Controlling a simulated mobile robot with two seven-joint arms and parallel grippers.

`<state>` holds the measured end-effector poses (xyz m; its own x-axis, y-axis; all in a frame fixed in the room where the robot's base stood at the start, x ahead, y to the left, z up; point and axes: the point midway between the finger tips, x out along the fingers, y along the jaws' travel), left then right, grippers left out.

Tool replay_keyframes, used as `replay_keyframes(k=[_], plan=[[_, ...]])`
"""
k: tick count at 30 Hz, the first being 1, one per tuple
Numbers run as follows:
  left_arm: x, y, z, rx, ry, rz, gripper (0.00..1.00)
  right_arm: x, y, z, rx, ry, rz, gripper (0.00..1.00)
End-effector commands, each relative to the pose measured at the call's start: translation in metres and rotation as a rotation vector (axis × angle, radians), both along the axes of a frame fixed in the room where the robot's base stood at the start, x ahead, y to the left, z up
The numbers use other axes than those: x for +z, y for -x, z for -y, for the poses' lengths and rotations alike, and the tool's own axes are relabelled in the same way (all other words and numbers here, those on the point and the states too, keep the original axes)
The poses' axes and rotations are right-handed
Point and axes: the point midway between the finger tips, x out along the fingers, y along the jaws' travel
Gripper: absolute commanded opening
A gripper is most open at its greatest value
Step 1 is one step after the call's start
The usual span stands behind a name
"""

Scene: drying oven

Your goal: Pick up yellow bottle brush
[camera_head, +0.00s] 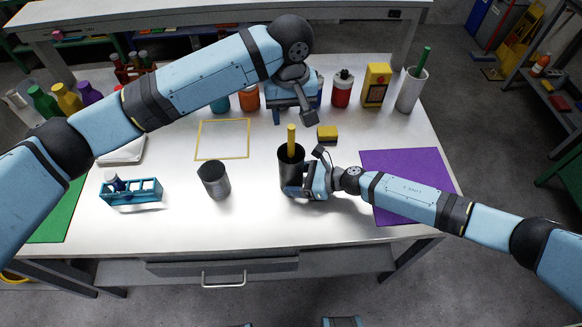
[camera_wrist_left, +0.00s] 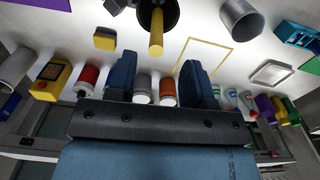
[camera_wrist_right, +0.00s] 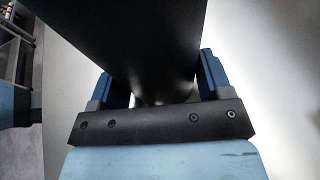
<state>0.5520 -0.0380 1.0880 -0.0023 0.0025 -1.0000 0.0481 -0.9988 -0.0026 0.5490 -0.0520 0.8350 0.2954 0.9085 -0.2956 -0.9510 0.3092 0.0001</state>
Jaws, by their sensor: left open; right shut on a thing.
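The yellow bottle brush (camera_head: 291,139) stands upright in a dark metal cup (camera_head: 291,163), with only its yellow handle showing above the rim. The brush handle also shows in the left wrist view (camera_wrist_left: 156,35). My right gripper (camera_head: 297,190) is shut on the dark cup low on its side; in the right wrist view the cup (camera_wrist_right: 130,40) fills the space between the fingers. My left gripper (camera_head: 290,112) is open and empty above the back of the table, behind the brush. Its fingers (camera_wrist_left: 163,78) show apart in the left wrist view.
A grey metal cup (camera_head: 214,181) and a blue rack (camera_head: 133,193) stand to the left. A yellow sponge (camera_head: 328,133) lies behind the dark cup. A white cylinder (camera_head: 411,92) holds a green-handled brush (camera_head: 425,60). A purple mat (camera_head: 400,165) lies under my right arm. Bottles line the back.

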Motion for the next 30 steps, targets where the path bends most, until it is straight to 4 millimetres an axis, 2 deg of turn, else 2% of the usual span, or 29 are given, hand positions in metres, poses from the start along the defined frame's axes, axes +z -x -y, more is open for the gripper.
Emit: replay_keyframes(k=[3,8,18,26,30], plan=[[-0.015,0.0,0.0,-0.001,0.0,0.0,0.47,0.0,0.0,0.0,0.0,0.0,0.0,0.59],[-0.025,0.0,0.001,-0.001,0.002,0.002,0.47,0.0,0.0,0.0,0.0,0.0,0.0,0.59],[-0.07,-0.001,0.002,-0.002,0.001,0.002,0.47,0.0,0.0,0.0,0.0,0.0,0.0,0.59],[-0.073,-0.001,0.002,-0.002,0.002,0.002,0.47,0.0,0.0,0.0,0.0,0.0,0.0,0.59],[-0.073,-0.001,0.002,-0.002,0.002,0.002,0.18,0.0,0.0,0.0,0.0,0.0,0.0,0.59]])
